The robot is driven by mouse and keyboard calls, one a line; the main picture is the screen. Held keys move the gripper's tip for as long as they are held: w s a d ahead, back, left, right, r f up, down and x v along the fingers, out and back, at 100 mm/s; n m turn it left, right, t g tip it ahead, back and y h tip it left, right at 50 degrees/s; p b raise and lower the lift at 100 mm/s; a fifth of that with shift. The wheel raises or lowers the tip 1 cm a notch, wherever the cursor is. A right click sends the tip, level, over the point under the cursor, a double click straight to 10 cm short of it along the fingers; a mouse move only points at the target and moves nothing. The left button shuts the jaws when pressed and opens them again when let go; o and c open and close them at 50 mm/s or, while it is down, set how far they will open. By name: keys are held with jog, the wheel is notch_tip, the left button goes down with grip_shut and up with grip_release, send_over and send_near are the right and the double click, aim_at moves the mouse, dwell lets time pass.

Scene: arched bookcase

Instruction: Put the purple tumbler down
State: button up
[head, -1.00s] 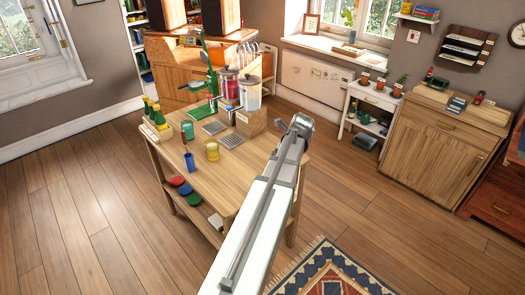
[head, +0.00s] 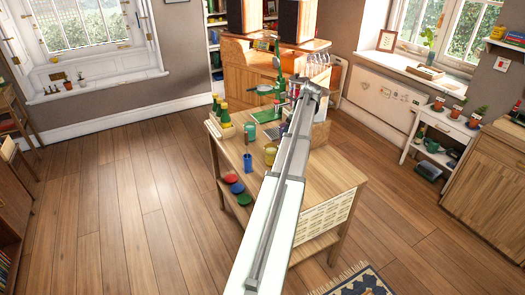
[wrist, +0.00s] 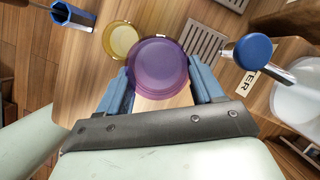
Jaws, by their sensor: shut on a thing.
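The purple tumbler (wrist: 160,68) sits between the two blue fingers of my gripper (wrist: 160,88) in the wrist view, seen from above. The fingers are shut on it, one on each side. Below it lies the wooden table top (wrist: 75,85); I cannot tell how high the tumbler is above it. In the head view my arm hides the gripper and the tumbler.
A yellow tumbler (wrist: 120,40) appears close beside the purple one, with a blue tumbler (wrist: 72,16) farther left. A slatted grate (wrist: 205,45) and a blue-topped tap (wrist: 253,50) are on the right. A green mug (head: 249,131) stands behind the yellow tumbler.

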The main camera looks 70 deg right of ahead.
jog(key=w+d+r+n+y, duration=0.1)
jog(key=w+d+n, duration=0.25)
jog(key=w, duration=0.75)
jog(key=shift+w+d+f, duration=0.1)
jog(key=shift+d+f, duration=0.05)
jog(key=shift+f, duration=1.45)
jog(key=shift+w+d+f, duration=0.1)
jog(key=shift+w+f, duration=0.05)
jog(key=shift+f, duration=1.45)
jog(key=shift+w+d+f, duration=0.1)
jog(key=shift+d+f, duration=0.05)
jog(key=shift+f, duration=1.45)
jog(key=shift+f, duration=0.15)
jog(key=o, duration=1.7)
jog(key=shift+c, duration=0.2)
jog(key=v, duration=1.2)
jog(key=shift+s+d, duration=0.1)
jog(key=shift+s, duration=0.05)
